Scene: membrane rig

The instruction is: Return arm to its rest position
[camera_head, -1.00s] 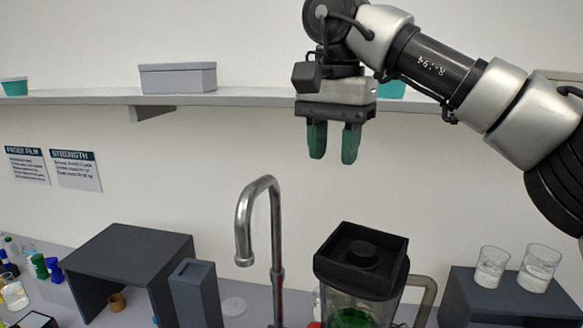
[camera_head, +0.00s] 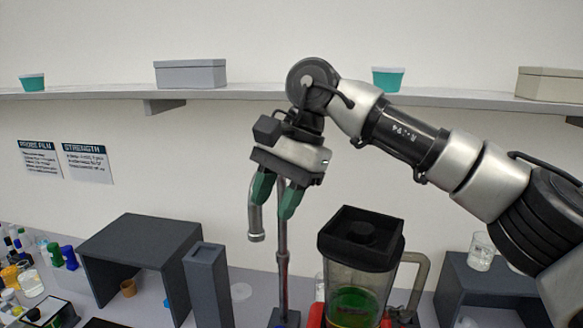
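My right arm comes in from the right, and its gripper (camera_head: 271,207) points down in front of the metal faucet (camera_head: 284,262). The two green fingers are spread apart, with nothing seen between them but part of the faucet behind. The gripper hides the top of the faucet's curve. It is above and to the left of the blender (camera_head: 360,262), which has a black lid and green contents. My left gripper is not in view.
A dark shelf box (camera_head: 140,240) and a tall grey holder (camera_head: 207,285) stand left of the faucet. A wall shelf (camera_head: 230,93) runs behind.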

